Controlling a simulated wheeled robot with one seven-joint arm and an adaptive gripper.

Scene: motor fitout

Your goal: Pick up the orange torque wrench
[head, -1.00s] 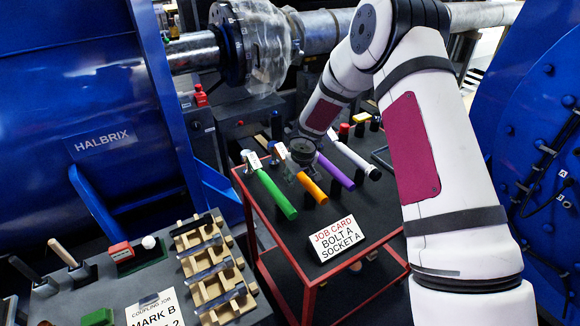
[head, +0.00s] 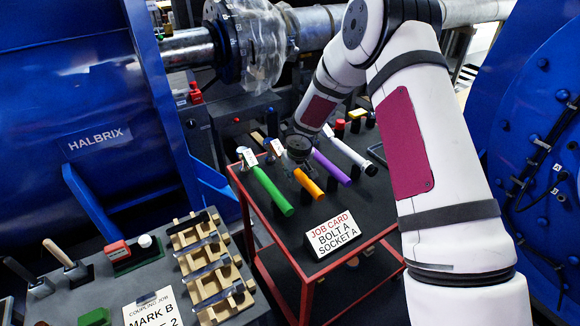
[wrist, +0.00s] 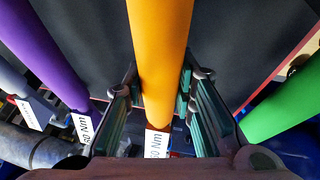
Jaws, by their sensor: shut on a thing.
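The orange torque wrench (head: 309,185) lies between the green wrench (head: 271,191) and the purple wrench (head: 331,168) on the dark top of a red-framed trolley. My gripper (head: 299,158) is over its upper part and hides some of it. In the wrist view, the orange handle (wrist: 160,45) runs between the two fingers of my gripper (wrist: 162,88), which are shut on it. A white label with "Nm" shows at its lower end. I cannot tell whether it is clear of the trolley top.
A job card (head: 333,234) reading "BOLT A SOCKET A" stands at the trolley's front. A grey bench with a wooden rack (head: 208,265) is at lower left. Blue machine housings flank both sides.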

